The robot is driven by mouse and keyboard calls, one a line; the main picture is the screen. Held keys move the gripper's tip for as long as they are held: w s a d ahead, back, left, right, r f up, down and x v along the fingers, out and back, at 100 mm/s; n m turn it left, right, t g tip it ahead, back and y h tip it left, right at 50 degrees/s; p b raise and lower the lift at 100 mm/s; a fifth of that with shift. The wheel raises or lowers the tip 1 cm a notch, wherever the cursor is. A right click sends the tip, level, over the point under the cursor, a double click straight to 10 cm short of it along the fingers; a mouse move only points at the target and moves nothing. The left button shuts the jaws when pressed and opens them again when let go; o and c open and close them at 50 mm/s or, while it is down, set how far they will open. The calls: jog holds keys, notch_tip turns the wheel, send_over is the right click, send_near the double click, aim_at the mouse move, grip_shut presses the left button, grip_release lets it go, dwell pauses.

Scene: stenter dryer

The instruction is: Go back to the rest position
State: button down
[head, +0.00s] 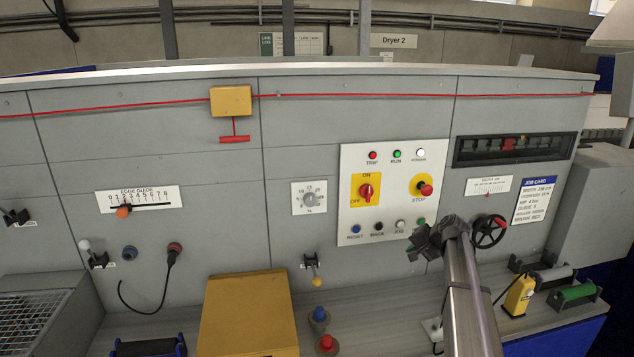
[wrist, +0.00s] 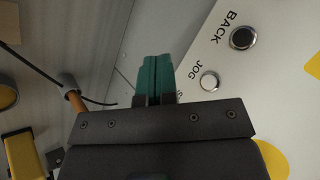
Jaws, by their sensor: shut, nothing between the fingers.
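My gripper (head: 428,240) is in front of the lower right of the white control panel (head: 380,215) in the head view, raised above the shelf. In the wrist view my gripper's teal fingertips (wrist: 157,78) are together with nothing between them. Beside them in the wrist view are the panel's JOG button (wrist: 209,80) and BACK button (wrist: 242,38). A label next to the fingertips is mostly hidden behind the gripper. The head view does not show clearly whether the fingertips touch anything.
A black handwheel (head: 490,231) is right of my gripper. On the shelf are a yellow device (head: 519,296), a green roller (head: 577,292), a large yellow box (head: 248,318) and blue and red knobs. A red pull cord (head: 360,95) runs across the wall above. The space before the upper panel looks clear.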

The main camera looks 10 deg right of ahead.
jog(key=s+a+f+n+g+h, duration=0.1)
jog(key=s+a+f+n+g, duration=0.1)
jog(key=s+a, duration=0.6)
jog(key=s+a+f+n+g+h+b, duration=0.1)
jog(key=s+a, duration=0.6)
jog(key=s, duration=0.8)
jog(key=s+a+f+n+g+h+b, duration=0.1)
jog(key=s+a+f+n+g+h, duration=0.1)
jog(key=s+a, duration=0.6)
jog(key=s+f+n+g, duration=0.1)
jog(key=s+n+g, duration=0.1)
jog(key=s+n, duration=0.1)
jog(key=shift+s+a+f+n, duration=0.2)
jog(key=shift+a+n, duration=0.1)
